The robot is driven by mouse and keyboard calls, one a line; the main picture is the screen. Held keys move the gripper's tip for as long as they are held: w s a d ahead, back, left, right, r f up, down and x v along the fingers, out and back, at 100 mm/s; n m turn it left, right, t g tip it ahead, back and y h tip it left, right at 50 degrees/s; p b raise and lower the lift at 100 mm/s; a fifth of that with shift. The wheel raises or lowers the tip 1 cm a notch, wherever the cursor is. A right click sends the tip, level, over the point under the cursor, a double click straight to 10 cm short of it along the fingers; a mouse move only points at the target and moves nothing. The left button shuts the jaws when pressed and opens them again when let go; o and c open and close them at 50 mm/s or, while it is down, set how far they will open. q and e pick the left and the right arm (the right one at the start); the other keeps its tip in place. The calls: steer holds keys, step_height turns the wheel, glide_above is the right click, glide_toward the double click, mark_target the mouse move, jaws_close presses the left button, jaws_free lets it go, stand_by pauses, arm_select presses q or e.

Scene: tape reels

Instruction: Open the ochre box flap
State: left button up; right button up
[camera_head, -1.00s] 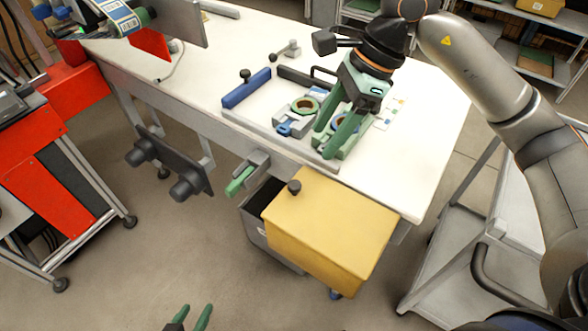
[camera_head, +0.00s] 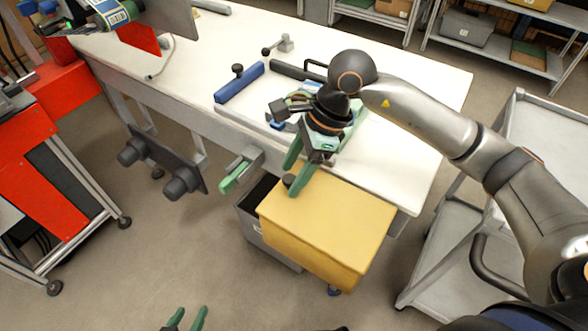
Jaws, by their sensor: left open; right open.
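The ochre box flap (camera_head: 328,222) is a yellow lid on a grey box (camera_head: 251,219) at the table's front edge. It is mostly down, with a dark gap showing at its left side. My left gripper (camera_head: 187,319) shows only as two green fingertips at the bottom edge, apart and empty, far from the flap.
The white table (camera_head: 405,155) lies behind the box. A blue bar (camera_head: 240,83) and a fixture partly hidden by my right arm sit on it. A green-handled clamp (camera_head: 238,172) is left of the box. A grey cart (camera_head: 447,250) stands at the right.

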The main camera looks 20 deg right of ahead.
steer(key=shift+c, duration=0.3)
jaws_close()
stand_by(1.1)
